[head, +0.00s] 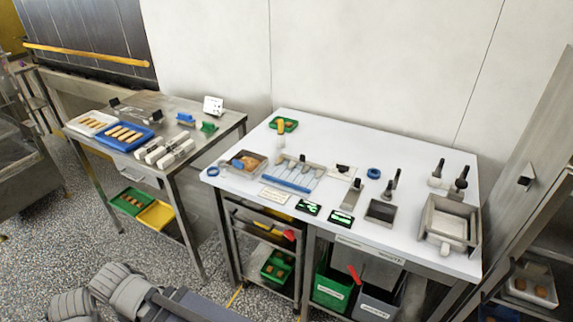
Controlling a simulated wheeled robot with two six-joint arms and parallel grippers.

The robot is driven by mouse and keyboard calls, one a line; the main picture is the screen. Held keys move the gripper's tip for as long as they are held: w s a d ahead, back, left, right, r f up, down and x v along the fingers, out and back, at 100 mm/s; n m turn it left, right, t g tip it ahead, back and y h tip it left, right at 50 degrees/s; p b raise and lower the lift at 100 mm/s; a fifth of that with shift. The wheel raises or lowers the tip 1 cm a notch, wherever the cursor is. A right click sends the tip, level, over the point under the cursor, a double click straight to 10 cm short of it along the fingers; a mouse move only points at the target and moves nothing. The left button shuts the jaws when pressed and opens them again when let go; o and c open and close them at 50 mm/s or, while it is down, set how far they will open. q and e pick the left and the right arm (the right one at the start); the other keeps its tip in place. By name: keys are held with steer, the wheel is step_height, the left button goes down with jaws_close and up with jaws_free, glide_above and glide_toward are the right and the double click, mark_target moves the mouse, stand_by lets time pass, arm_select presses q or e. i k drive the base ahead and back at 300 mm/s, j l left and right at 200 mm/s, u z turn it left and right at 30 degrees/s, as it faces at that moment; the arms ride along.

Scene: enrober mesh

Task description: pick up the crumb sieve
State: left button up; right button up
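I cannot tell for certain which item is the crumb sieve. A small square metal frame with a dark inside (380,211) lies on the white table (330,135), right of the middle, with black upright handles close behind it. A larger square metal container (428,216) stands at the table's right end, with a pale block inside and dark-handled tools behind it. Grey ribbed parts of my own body (118,288) show at the bottom left, well short of the table. Neither of my grippers can be made out.
A steel table (225,125) at the left carries a blue tray (146,139) of brown bars. Green (333,289) and grey bins stand under the white table. A metal rack (535,170) stands close at the right. Speckled floor is open at the left.

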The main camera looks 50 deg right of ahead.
mark_target(246, 164)
steer(key=z, duration=1.35)
